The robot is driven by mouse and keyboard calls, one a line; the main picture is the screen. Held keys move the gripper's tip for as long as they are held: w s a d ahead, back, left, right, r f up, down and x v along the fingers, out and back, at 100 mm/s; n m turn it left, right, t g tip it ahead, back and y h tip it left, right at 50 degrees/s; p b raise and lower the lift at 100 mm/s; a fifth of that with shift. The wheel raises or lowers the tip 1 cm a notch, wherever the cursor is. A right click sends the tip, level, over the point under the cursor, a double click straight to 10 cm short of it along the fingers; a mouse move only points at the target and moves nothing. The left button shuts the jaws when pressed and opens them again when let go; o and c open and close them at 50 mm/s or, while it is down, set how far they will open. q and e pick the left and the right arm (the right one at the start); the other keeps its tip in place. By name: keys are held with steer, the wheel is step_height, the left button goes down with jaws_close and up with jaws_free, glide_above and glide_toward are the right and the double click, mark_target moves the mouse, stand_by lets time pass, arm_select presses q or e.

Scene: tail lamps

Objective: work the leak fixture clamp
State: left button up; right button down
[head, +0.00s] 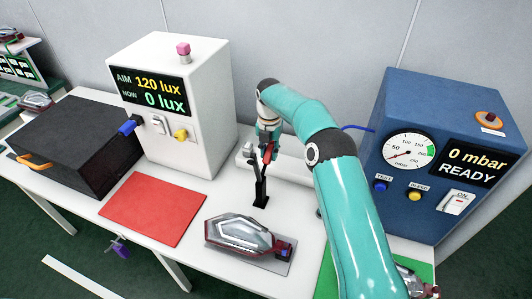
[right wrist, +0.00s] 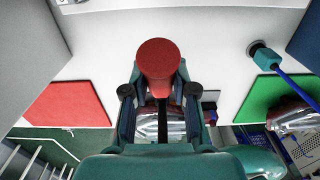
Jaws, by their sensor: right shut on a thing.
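The leak fixture clamp shows in the head view as a black upright lever (head: 261,188) with a red handle (head: 267,154), standing on the table behind a tail lamp. My right gripper (head: 268,138) comes down on it from above and is shut on the red handle. In the right wrist view the round red end of the handle (right wrist: 158,58) sits between the two fingers (right wrist: 158,95). The tail lamp (head: 240,235), clear and dark red, lies on a grey plate in front of the clamp. My left gripper is not in view.
A blue leak tester (head: 400,105) at the right reads 0 mbar, READY. A white light tester (head: 205,95) reads 0 lux. A black box (head: 75,130) stands left. A red mat (head: 155,210) is empty; a green mat (head: 325,275) is partly behind my right arm.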

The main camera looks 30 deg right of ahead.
mark_target(267, 154)
steer(key=t+h+b, duration=0.1)
steer(key=b, duration=0.3)
steer(key=s+a+r+t+h+b, duration=0.1)
steer(key=b, duration=0.3)
steer(key=shift+a+h, duration=0.2)
steer(key=shift+h, duration=0.2)
steer(key=shift+s+a+r+t+b, duration=0.2)
steer(key=shift+r+t+b, duration=0.2)
steer(key=shift+b, duration=0.25)
steer(key=shift+d+r, duration=0.1)
steer(key=c, duration=0.9)
jaws_free()
steer(key=shift+r, duration=0.1)
steer(key=v, duration=1.1)
steer(key=shift+a+r, duration=0.3)
steer(key=shift+a, duration=0.1)
